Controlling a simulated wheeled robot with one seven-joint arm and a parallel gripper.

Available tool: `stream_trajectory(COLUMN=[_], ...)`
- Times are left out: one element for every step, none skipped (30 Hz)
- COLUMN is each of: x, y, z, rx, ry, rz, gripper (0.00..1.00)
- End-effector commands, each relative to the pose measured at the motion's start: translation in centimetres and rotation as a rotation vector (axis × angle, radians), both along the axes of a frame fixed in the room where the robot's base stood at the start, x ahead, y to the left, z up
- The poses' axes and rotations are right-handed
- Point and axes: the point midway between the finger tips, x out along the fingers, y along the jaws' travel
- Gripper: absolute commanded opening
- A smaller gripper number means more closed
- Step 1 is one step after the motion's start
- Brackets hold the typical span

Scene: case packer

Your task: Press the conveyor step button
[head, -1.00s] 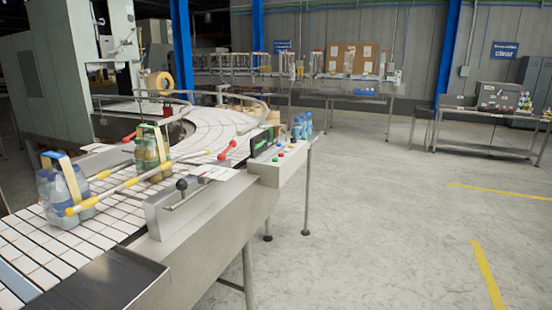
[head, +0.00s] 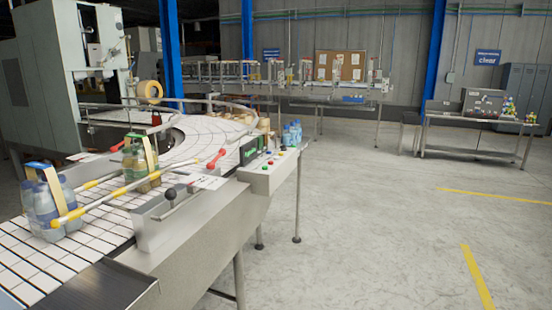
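A control panel (head: 258,182) with several small coloured buttons is fixed to the right side of the conveyor in the head view. The tiled conveyor (head: 90,229) curves from the front left to the back. Bottle packs with yellow carry straps stand on it: a blue one (head: 45,208) in front and a green-brown one (head: 135,168) behind. My gripper is not in view.
A yellow-tipped guide rail (head: 125,189) and a black-knobbed lever (head: 171,194) are at the conveyor's near side. Blue bottles (head: 291,134) stand behind the panel. A bench (head: 475,122) is at the back right. The grey floor (head: 360,220) right of the conveyor is clear.

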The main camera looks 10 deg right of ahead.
Motion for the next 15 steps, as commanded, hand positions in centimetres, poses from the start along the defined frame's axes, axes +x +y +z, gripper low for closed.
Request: stream_trajectory(x=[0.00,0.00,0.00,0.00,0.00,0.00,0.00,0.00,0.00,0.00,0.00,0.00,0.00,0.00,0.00], y=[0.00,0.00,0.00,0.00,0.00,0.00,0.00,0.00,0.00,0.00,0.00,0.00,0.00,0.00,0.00], z=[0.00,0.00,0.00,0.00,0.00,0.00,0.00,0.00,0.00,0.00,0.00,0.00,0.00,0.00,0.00], rx=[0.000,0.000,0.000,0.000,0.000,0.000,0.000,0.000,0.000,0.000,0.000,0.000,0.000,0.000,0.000], ry=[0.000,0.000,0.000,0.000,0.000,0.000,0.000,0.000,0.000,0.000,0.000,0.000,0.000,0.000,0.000], rz=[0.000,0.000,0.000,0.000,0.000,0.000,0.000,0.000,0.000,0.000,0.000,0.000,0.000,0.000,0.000], gripper=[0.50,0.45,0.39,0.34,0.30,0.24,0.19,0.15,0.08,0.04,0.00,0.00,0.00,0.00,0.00])
